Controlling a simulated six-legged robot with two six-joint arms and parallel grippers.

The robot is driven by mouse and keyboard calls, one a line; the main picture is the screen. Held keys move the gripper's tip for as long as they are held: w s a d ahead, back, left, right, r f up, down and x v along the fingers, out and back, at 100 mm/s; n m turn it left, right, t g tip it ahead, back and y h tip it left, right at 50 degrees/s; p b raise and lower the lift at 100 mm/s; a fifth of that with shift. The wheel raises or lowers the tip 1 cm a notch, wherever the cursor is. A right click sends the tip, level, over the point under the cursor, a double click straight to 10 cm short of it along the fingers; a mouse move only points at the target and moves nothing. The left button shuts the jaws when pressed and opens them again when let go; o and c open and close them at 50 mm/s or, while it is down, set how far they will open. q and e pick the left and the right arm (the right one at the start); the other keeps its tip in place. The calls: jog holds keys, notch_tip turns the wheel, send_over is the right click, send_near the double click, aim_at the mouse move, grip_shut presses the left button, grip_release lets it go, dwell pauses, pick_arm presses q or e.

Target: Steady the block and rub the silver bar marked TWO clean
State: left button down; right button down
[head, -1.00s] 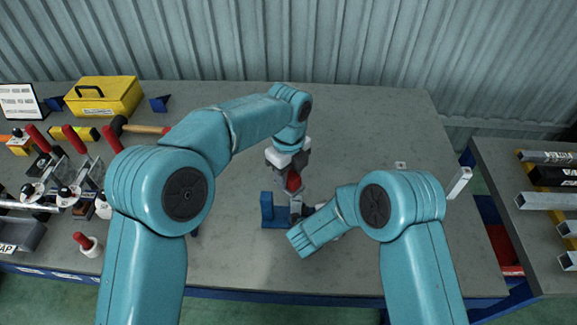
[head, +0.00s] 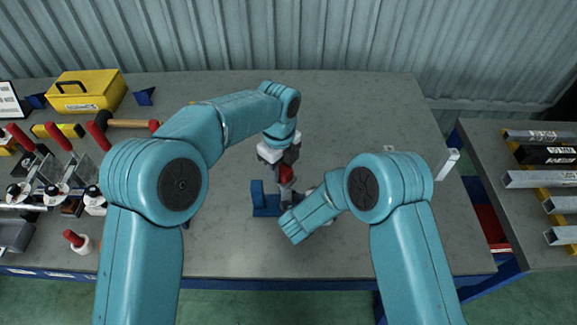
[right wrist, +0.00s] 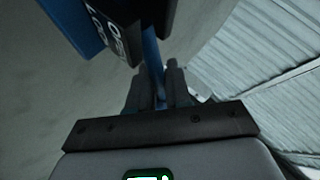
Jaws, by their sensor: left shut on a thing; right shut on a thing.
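The blue block (head: 258,196) stands on the grey table, with an upright on its left and a low base. My left gripper (head: 286,186) points down just right of the upright, shut on a small red thing (head: 287,173) that I cannot identify. My right gripper (right wrist: 155,92) is shut on a narrow blue part (right wrist: 151,55), which seems to belong to the block; in the head view my right arm hides the grip. A dark piece with partly hidden white lettering (right wrist: 112,35) shows in the right wrist view. I cannot read TWO on any bar.
Red-handled clamps (head: 62,170), a hammer (head: 120,124) and a yellow toolbox (head: 85,92) occupy the table's left. A short silver bar (head: 447,164) stands at the right edge. Several bars lie on a side rack (head: 510,215). The table (head: 350,105) behind my arms is clear.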

pick_arm(q)
jog(key=shift+a+r, duration=0.1)
jog(key=shift+a, duration=0.25)
jog(key=shift+r, duration=4)
pick_arm(e)
jog(key=shift+c, duration=2.2)
grip_release()
jog(key=p+v, duration=0.2)
jog(key=v, duration=0.4)
jog(key=shift+s+a+r+p, duration=0.15)
jog(key=shift+r+p, duration=0.1)
jog(key=shift+p, duration=0.1)
jog(key=shift+s+a+r, duration=0.3)
jog(key=shift+s+a, duration=0.05)
jog(key=shift+s, duration=0.2)
pick_arm(q)
notch_tip(320, 180, up, 3)
jog(key=shift+r, duration=0.1)
